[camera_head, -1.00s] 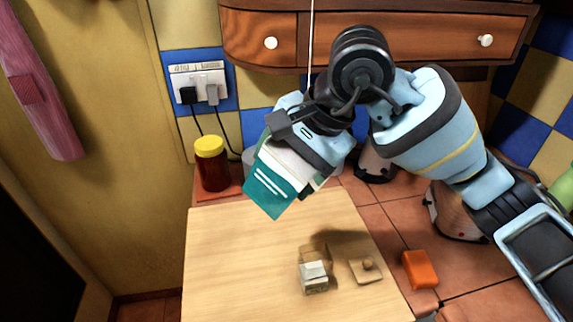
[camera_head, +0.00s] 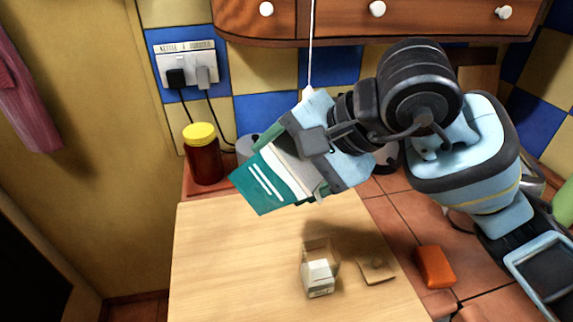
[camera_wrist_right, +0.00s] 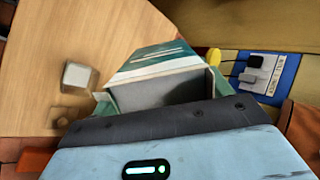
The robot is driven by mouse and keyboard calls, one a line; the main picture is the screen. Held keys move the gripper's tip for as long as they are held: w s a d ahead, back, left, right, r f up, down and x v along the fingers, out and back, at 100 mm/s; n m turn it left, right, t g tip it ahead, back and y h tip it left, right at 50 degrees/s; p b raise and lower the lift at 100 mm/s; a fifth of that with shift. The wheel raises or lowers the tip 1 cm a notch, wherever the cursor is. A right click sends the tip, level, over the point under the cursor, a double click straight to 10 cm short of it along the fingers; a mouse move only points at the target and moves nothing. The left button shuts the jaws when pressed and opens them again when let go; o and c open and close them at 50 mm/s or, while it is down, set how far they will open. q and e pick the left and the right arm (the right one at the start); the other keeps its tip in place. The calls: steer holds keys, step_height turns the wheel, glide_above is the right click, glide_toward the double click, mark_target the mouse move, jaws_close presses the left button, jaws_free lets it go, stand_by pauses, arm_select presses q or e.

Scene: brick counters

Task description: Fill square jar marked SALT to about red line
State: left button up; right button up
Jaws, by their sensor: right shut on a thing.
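A small clear square jar (camera_head: 320,262) with a white label stands on the wooden board, and it also shows in the right wrist view (camera_wrist_right: 78,76). I cannot read its label or see a red line. Its square lid (camera_head: 376,268) with a knob lies on the board just right of it. My right gripper (camera_head: 300,160) is shut on a teal and white carton (camera_head: 265,185), held tilted above the board's back part, up and left of the jar. The carton also fills the middle of the right wrist view (camera_wrist_right: 160,65). My left gripper is not in view.
The wooden board (camera_head: 230,270) is mostly clear. A dark red jar with a yellow lid (camera_head: 203,160) stands behind its left back corner. An orange block (camera_head: 435,266) lies on the tiles at right. Drawers (camera_head: 340,20) overhang the back.

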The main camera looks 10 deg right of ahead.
steer(key=shift+s+d+f+t+y+b, duration=0.15)
steer(key=shift+f+t+y+b, duration=0.55)
steer(key=shift+b, duration=0.85)
steer(key=shift+f+b, duration=0.3)
steer(key=shift+b, duration=0.3)
steer(key=shift+s+d+t+y+b, duration=0.1)
steer(key=shift+t+y+b, duration=0.25)
steer(key=shift+b, duration=0.35)
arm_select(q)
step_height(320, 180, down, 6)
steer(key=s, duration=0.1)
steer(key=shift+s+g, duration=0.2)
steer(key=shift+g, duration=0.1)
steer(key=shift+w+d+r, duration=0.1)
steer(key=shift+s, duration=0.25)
